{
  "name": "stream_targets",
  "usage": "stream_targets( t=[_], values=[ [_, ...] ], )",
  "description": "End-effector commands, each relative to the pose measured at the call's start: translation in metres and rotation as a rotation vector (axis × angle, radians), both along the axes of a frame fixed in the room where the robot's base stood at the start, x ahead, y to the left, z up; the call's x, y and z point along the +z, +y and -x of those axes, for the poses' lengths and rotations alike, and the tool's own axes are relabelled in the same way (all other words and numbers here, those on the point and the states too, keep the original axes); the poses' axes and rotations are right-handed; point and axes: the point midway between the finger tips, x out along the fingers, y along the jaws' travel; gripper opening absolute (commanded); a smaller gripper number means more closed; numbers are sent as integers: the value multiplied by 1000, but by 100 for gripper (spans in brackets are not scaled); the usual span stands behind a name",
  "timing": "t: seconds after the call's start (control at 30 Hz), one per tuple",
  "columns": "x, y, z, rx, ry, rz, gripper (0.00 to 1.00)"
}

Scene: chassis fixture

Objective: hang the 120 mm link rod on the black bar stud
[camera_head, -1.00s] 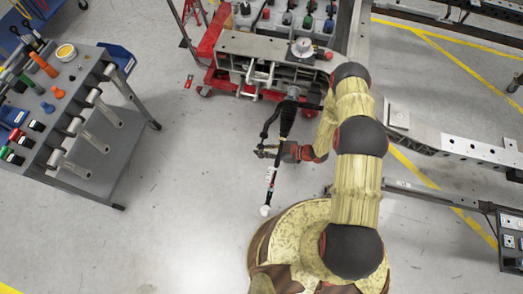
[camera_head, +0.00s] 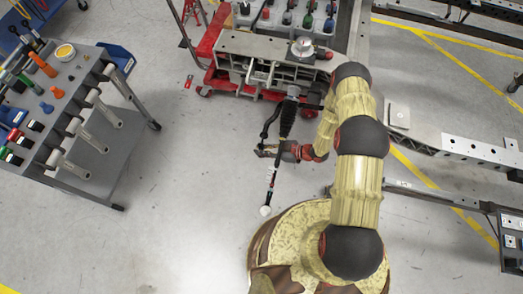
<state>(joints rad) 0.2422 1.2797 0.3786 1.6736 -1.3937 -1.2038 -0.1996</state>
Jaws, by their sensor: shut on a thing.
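My gripper (camera_head: 266,151) is shut on the link rod (camera_head: 270,187), a thin dark and white rod with a round white end. The rod hangs down in the picture from the gripper, slightly tilted, with its white end close to my base. Its upper end is hidden at the gripper. A black bar (camera_head: 269,122) curves down beside a black ribbed strut (camera_head: 287,120), just above the gripper in the picture. The stud is too small to make out, and I cannot tell whether the rod touches the bar.
A grey chassis fixture (camera_head: 262,45) on a red wheeled frame stands at the top. A grey tool cart (camera_head: 85,145) stands at left. A long metal rail (camera_head: 460,147) runs at right. The floor between the cart and my gripper is clear.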

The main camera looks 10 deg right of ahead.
Motion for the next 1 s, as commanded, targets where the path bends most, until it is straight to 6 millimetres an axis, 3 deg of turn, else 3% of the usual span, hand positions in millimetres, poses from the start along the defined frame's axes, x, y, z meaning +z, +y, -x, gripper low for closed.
stream_targets(
  t=[1.0],
  values=[
    [0, -10, -27, -1, -1, 0, 0]
  ],
)
